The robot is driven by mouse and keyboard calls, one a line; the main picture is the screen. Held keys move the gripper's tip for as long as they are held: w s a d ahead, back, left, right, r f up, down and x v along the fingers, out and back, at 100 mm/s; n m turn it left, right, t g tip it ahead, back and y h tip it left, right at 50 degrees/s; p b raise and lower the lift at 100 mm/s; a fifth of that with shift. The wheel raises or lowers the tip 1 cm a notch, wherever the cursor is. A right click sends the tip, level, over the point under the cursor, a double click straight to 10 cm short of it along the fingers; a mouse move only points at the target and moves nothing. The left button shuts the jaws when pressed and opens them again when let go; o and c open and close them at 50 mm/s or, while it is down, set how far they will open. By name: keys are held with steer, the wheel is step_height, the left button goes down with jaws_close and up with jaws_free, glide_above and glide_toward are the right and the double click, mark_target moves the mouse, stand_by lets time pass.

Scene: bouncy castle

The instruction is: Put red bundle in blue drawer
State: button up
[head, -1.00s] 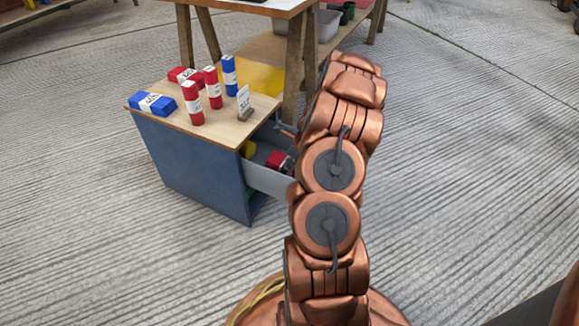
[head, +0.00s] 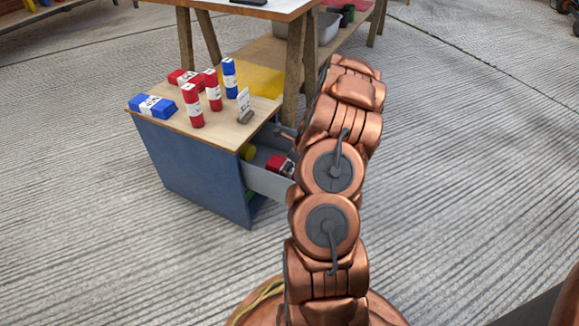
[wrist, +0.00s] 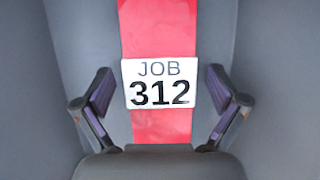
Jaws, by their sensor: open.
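A red bundle (head: 280,164) with a white label lies in the open drawer (head: 262,181) of the blue cabinet (head: 195,170). In the wrist view a red bundle (wrist: 160,40) labelled "JOB 312" lies on a grey surface. My gripper (wrist: 160,92) is open, one finger on each side of this bundle, with gaps between. In the head view my arm hides most of the gripper and the drawer's right part. More red bundles stand or lie on the cabinet top: two upright (head: 193,105) (head: 213,90) and one flat (head: 184,76).
A yellow item (head: 247,152) is in the drawer's back left. A flat blue bundle (head: 153,105), an upright blue bundle (head: 230,78) and a small sign (head: 243,104) share the wooden top (head: 205,132). A trestle table (head: 270,8) stands behind. Floor to the left is clear.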

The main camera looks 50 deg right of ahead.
steer(key=p+v, duration=0.5)
steer(key=v, duration=0.7)
steer(key=s+a+r+n+g+y, duration=0.1)
steer(key=a+r+n, duration=0.35)
steer(key=a, duration=0.45)
steer(key=a+r+n+g, duration=0.1)
steer(key=a+r+n, duration=0.4)
steer(key=a, duration=0.4)
steer(key=s+a+r+n+g+y, duration=0.1)
steer(key=a+r+n, duration=0.2)
steer(key=a+n, duration=0.45)
steer(key=s+a+r+n+g+h, duration=0.1)
steer(key=s+a+r+n+g, duration=0.3)
steer(key=s+a+n, duration=0.6)
steer(key=s+a+r+n+h, duration=0.1)
steer(key=s+n, duration=0.2)
steer(key=s, duration=0.4)
steer(key=s+a+r+n+g+h, duration=0.1)
steer(key=s+a+r+n, duration=0.1)
steer(key=s, duration=0.5)
steer(key=shift+s+a+n, duration=0.25)
steer(key=shift+s+n, duration=0.15)
